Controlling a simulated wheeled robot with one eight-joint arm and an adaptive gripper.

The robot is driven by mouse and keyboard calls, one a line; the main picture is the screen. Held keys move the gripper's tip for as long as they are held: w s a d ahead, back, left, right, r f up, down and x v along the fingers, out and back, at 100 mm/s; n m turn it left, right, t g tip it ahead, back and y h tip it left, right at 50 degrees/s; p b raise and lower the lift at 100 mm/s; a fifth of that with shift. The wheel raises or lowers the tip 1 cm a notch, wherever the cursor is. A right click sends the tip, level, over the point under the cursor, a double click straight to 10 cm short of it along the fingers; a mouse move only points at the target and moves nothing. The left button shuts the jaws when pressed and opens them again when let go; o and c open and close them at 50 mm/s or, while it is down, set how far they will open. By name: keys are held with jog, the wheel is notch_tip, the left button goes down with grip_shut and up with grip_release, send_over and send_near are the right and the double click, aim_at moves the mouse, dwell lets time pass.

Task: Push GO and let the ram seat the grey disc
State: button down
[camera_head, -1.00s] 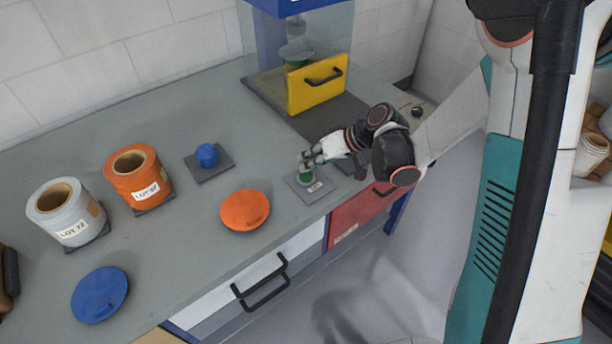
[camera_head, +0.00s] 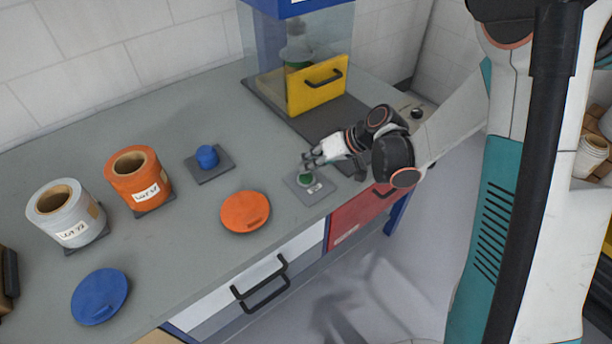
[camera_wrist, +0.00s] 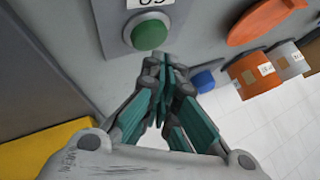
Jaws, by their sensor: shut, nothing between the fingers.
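The green GO button (camera_head: 305,180) sits on a small grey plate near the table's front edge. It also shows in the wrist view (camera_wrist: 149,32), with its label plate above it. My gripper (camera_head: 309,162) is shut and empty, its fingertips close to the button but apart from it. In the wrist view the closed fingertips (camera_wrist: 165,76) lie just below the button. The press (camera_head: 270,45) has clear walls, a blue frame and a yellow front door. Inside stands a grey ram (camera_head: 297,50), partly hidden behind the door. I cannot make out the grey disc clearly.
An orange lid (camera_head: 245,211), a blue lid (camera_head: 100,296) and a blue knob on a plate (camera_head: 206,156) lie left of my gripper. An orange roll (camera_head: 138,180) and a grey roll (camera_head: 66,214) stand farther left. Drawers with handles line the table's front.

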aim_at(308, 174)
jog(key=shift+f, duration=0.1)
jog(key=shift+f+b, duration=0.35)
jog(key=shift+b, duration=0.15)
jog(key=shift+f+b, duration=0.45)
dwell(0.6)
jog(key=shift+r, duration=0.2)
jog(key=shift+r+p, duration=0.6)
jog(key=shift+r, duration=0.15)
jog(key=shift+r+p, duration=1.6)
jog(key=shift+r, duration=0.85)
